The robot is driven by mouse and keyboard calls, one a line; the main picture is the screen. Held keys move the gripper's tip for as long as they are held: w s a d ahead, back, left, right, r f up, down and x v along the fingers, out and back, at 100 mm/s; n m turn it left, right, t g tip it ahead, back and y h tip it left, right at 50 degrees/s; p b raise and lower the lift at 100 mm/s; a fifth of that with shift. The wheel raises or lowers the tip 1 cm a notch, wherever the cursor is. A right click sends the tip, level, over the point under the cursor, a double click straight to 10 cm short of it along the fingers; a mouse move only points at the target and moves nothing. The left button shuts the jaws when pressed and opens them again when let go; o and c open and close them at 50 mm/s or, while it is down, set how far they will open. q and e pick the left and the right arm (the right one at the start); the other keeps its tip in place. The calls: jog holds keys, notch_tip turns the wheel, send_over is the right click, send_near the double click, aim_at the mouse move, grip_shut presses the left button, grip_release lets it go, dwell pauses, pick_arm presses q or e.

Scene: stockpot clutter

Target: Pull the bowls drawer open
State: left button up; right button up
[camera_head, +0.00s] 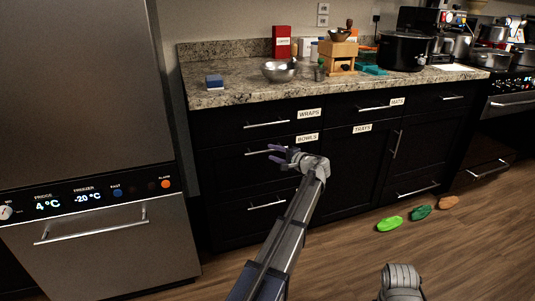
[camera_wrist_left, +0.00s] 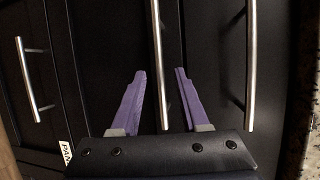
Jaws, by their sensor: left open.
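The bowls drawer (camera_head: 235,167) is a black drawer front in the left cabinet column, marked by a white BOWLS label (camera_head: 307,139). It looks shut. Its silver bar handle (camera_head: 256,152) also shows in the left wrist view (camera_wrist_left: 158,50). My left gripper (camera_head: 272,153), with purple fingers, is open and empty in front of this handle. In the left wrist view, the bar's near end lies between the two fingers (camera_wrist_left: 159,78), with gaps on both sides. How far the fingertips are from the drawer front is hard to tell. My right gripper's fingers are not visible.
The WRAPS drawer handle (camera_head: 266,124) is just above, and another drawer handle (camera_head: 267,204) is below. The granite counter (camera_head: 230,93) overhangs the drawers and holds a metal bowl (camera_head: 279,71). A fridge (camera_head: 85,130) stands at the left.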

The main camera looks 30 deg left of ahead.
aim_at(268, 151)
pick_arm(q)
jog(key=shift+x, duration=2)
grip_shut()
